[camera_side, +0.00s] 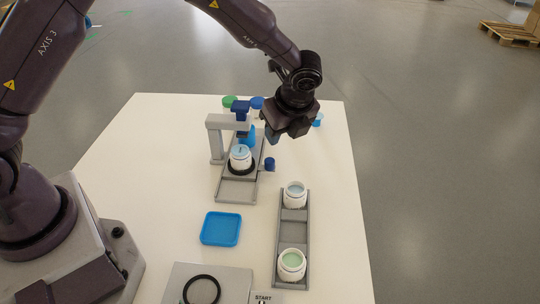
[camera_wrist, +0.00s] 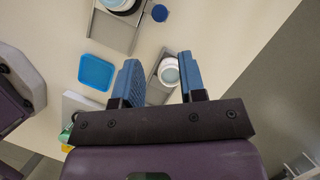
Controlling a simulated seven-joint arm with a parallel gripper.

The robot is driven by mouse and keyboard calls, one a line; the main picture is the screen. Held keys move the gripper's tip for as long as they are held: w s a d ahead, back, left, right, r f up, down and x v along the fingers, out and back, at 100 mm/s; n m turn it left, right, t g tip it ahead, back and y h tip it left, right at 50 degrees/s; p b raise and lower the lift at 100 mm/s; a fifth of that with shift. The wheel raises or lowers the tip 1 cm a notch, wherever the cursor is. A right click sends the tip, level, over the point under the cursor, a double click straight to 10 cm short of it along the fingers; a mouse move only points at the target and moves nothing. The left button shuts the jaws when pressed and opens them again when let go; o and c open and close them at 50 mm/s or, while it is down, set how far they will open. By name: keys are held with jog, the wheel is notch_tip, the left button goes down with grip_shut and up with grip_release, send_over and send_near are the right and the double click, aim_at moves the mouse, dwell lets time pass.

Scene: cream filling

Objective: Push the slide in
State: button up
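The slide is a grey tray (camera_side: 237,188) in the filling station, its near end extending out from under the grey frame (camera_side: 215,124). A white jar (camera_side: 240,155) with a light blue top sits on it in a black ring. A blue knob (camera_side: 269,163) is at the right side of the slide. The slide (camera_wrist: 112,28) and knob (camera_wrist: 160,13) also show at the top of the wrist view. My gripper (camera_wrist: 158,60) has its two blue fingers apart with nothing held. In the side view my gripper (camera_side: 287,134) hangs above and right of the station.
A grey rack (camera_side: 293,226) at the right holds a jar with pale blue content (camera_side: 295,195) and one with green content (camera_side: 291,264). A blue square tray (camera_side: 221,229) lies left of it. A black ring fixture (camera_side: 202,290) is in front. Blue and green caps (camera_side: 230,101) stand behind.

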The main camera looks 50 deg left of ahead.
aim_at(270, 160)
jog(key=x, duration=1.3)
jog(key=shift+a, duration=0.1)
